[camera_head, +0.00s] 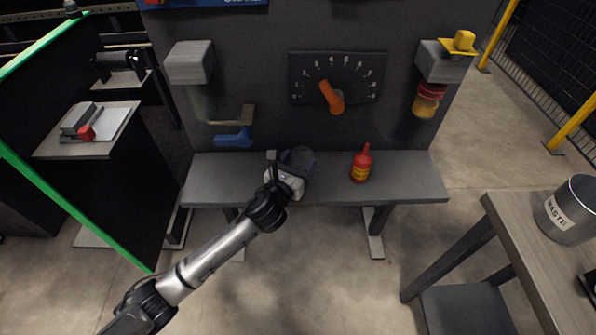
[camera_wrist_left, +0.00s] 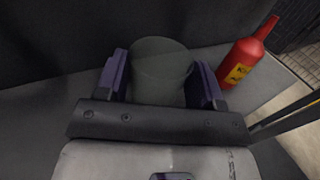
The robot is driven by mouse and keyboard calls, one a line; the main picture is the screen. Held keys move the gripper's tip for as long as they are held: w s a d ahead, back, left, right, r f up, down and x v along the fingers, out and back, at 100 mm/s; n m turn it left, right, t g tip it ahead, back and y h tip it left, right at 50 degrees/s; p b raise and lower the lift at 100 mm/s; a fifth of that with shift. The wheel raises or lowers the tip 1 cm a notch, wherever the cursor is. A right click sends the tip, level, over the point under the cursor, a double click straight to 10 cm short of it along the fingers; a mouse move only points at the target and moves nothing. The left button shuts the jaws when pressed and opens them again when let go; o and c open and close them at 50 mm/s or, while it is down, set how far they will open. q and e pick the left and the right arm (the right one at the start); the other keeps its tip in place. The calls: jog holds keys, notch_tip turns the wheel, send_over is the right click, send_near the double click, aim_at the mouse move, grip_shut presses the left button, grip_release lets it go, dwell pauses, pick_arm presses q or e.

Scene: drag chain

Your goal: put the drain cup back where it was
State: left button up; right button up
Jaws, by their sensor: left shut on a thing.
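The drain cup, a dark grey-green round cup (camera_wrist_left: 160,62), sits between the two purple fingers of my left gripper (camera_wrist_left: 161,78) in the left wrist view. The fingers are shut on its sides. In the head view my left gripper (camera_head: 297,161) is over the middle of the grey bench shelf (camera_head: 225,178) with the cup at its tip. The cup is mostly hidden there by the gripper. I cannot tell whether the cup touches the shelf. My right gripper is not in view.
A red bottle (camera_head: 361,164) with a yellow label stands on the shelf, right of my left gripper. The panel behind carries an orange-handled dial (camera_head: 334,98), a blue-handled valve (camera_head: 234,137) and a red-and-yellow fitting (camera_head: 427,99). A waste bin (camera_head: 570,212) stands on the right table.

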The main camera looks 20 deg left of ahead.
pick_arm(q)
notch_tip(320, 180, down, 3)
jog(key=shift+r+b, duration=0.15)
jog(key=shift+b, duration=0.5)
jog(key=shift+s, duration=0.1)
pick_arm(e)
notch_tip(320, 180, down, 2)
pick_arm(q)
jog(key=shift+r, duration=0.1)
jog(key=o, duration=1)
jog(key=shift+f, duration=0.2)
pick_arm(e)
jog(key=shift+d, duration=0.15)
pick_arm(q)
jog(key=shift+r, duration=0.15)
